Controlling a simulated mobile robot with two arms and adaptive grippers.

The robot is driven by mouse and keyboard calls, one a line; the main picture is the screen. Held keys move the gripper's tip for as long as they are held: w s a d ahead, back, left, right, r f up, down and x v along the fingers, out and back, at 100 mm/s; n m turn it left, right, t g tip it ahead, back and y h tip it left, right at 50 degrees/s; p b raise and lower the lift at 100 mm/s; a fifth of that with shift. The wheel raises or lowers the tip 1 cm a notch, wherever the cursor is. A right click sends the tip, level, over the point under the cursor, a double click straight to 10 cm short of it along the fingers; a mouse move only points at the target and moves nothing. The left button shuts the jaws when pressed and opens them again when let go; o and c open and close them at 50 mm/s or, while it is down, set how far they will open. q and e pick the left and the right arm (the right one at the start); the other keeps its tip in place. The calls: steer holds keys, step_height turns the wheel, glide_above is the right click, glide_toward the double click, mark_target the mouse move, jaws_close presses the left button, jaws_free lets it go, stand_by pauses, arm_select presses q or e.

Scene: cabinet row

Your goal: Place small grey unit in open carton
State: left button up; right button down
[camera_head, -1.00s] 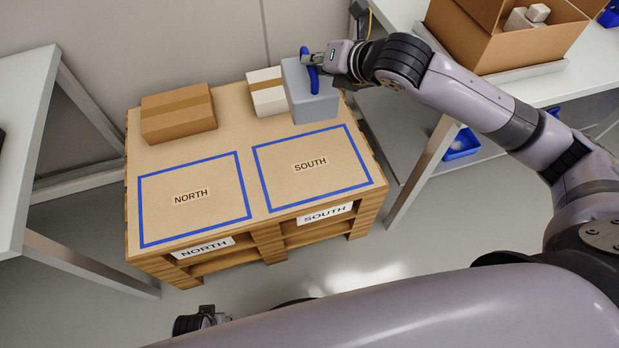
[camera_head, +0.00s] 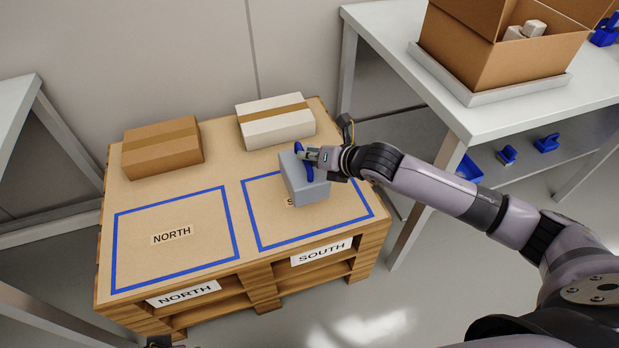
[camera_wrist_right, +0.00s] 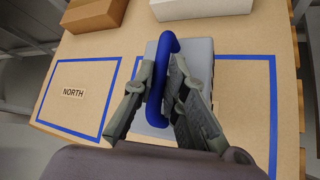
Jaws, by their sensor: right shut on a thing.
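The small grey unit (camera_head: 304,185) is a grey block with a blue loop handle (camera_head: 301,163) on top. My right gripper (camera_head: 308,154) is shut on that handle. In the right wrist view the fingers (camera_wrist_right: 167,95) lie on both sides of the blue handle (camera_wrist_right: 163,70), above the grey body (camera_wrist_right: 150,118). The unit is over the SOUTH outlined area; I cannot tell whether it touches the pallet top. The open carton (camera_head: 510,45) stands on the right table with its flaps up and light blocks inside. My left gripper does not show clearly.
The pallet (camera_head: 180,205) has NORTH and SOUTH blue outlines. A brown closed box (camera_head: 163,150) and a white taped box (camera_head: 276,122) sit at its back. The carton stands in a grey tray (camera_head: 500,92) on the white table (camera_head: 480,122). Blue items lie on a lower shelf.

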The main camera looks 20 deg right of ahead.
mark_target(316, 175)
step_height(316, 175, down, 3)
steer(key=shift+f+b, duration=0.1)
steer(key=shift+b, duration=0.2)
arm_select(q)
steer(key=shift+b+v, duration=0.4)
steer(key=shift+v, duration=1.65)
arm_select(e)
steer(key=shift+f, duration=1.55)
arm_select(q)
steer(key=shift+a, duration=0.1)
arm_select(e)
steer(key=shift+f, duration=0.1)
steer(key=c, duration=1.6)
jaws_free()
steer(key=shift+f, duration=0.1)
